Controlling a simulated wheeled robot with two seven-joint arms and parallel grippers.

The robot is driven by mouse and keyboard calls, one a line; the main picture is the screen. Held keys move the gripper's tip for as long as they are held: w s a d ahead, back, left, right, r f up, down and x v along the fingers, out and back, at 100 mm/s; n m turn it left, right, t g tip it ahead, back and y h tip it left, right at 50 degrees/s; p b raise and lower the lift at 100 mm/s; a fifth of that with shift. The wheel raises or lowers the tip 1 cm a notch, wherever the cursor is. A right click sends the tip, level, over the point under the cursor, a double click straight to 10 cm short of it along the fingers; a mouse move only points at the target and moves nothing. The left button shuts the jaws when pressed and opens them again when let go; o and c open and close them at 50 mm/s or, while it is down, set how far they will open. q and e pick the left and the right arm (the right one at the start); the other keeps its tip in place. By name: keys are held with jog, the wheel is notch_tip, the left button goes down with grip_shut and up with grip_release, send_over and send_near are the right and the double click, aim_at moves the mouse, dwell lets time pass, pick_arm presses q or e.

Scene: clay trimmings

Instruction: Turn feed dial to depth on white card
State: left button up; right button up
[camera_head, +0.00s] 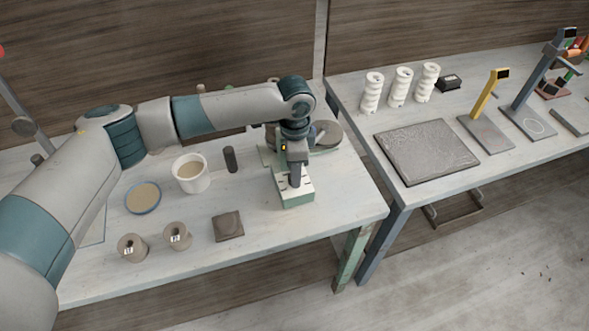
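My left arm reaches in from the left, and my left gripper (295,180) points down over a small green machine (297,200) with a white top face. The gripper's fingers overlap the machine, and I cannot tell whether they are open, shut or touching anything. The feed dial cannot be made out; the gripper and wrist cover much of the machine. Small dark marks show on the white face beside the fingers, but no white card with a readable depth is clear. A grey round part (327,134) shows behind the wrist. My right gripper is not in view.
On the left table (330,218) stand a white tub (191,175), a dark cylinder (230,159), a blue-rimmed dish (143,198), two labelled clay cylinders (177,236) and a brown square block (228,226). The right table holds a grey slab (427,150), white stacks (401,87) and stands.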

pick_arm(q)
jog(key=shift+f, duration=0.6)
jog(key=shift+c, duration=0.3)
jog(key=c, duration=0.7)
jog(key=shift+m, duration=0.6)
jog(key=m, duration=0.2)
jog(key=shift+m+p, duration=0.4)
jog(key=m, duration=0.4)
jog(key=shift+m, duration=0.4)
jog(key=shift+r, duration=0.1)
